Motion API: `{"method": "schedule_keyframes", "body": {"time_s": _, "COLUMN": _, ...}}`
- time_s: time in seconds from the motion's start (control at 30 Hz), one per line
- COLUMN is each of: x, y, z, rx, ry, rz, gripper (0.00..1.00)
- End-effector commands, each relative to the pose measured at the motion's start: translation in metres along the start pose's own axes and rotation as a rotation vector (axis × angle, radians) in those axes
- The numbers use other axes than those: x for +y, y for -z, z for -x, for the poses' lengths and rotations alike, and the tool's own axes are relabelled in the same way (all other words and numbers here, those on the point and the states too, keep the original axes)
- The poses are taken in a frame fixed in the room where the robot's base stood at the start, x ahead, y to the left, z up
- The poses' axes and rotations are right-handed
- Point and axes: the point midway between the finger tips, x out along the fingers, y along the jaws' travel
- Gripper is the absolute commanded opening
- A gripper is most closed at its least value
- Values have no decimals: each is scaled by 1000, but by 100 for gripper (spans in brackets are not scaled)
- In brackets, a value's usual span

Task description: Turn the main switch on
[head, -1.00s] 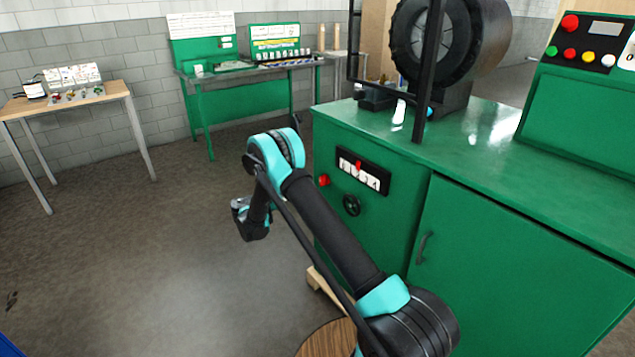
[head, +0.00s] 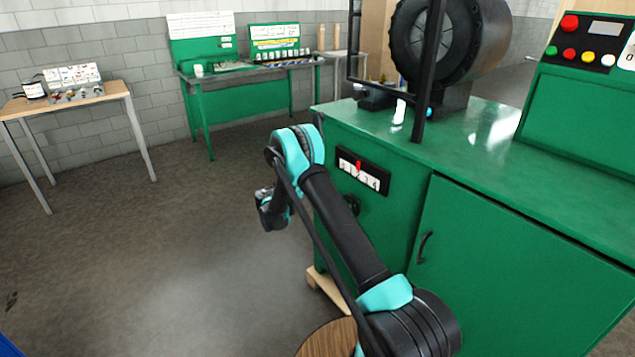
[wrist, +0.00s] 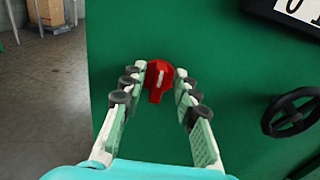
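The main switch is a red rotary knob (wrist: 158,84) with a white mark, on the front of the green cabinet (wrist: 215,45). In the wrist view my gripper (wrist: 160,74) is open, with one finger on each side of the knob. The white mark stands near upright. I cannot tell whether the fingers touch the knob. In the head view my arm hides the knob, and my gripper (head: 272,208) shows only in part, left of the cabinet front.
A black handwheel (wrist: 291,115) and a counter panel (head: 362,172) sit right of the knob. The cabinet door has a black handle (head: 425,246). A green bench (head: 250,72) and a small table (head: 65,103) stand at the back.

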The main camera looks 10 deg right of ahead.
Motion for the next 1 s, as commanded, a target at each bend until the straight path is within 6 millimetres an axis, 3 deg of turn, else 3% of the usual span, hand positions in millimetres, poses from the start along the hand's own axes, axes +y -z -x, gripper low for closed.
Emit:
{"method": "schedule_keyframes", "body": {"time_s": 0.03, "x": 0, "y": 0, "z": 0, "rx": 0, "ry": 0, "rz": 0, "gripper": 20}}
{"method": "schedule_keyframes", "body": {"time_s": 0.2, "x": 0, "y": 0, "z": 0, "rx": 0, "ry": 0, "rz": 0, "gripper": 0}}
{"method": "schedule_keyframes", "body": {"time_s": 0.67, "x": -1, "y": 0, "z": 0, "rx": 0, "ry": 0, "rz": -46, "gripper": 0}}
{"method": "schedule_keyframes", "body": {"time_s": 1.0, "x": -3, "y": 1, "z": 1, "rx": 0, "ry": 0, "rz": -279, "gripper": 0}}
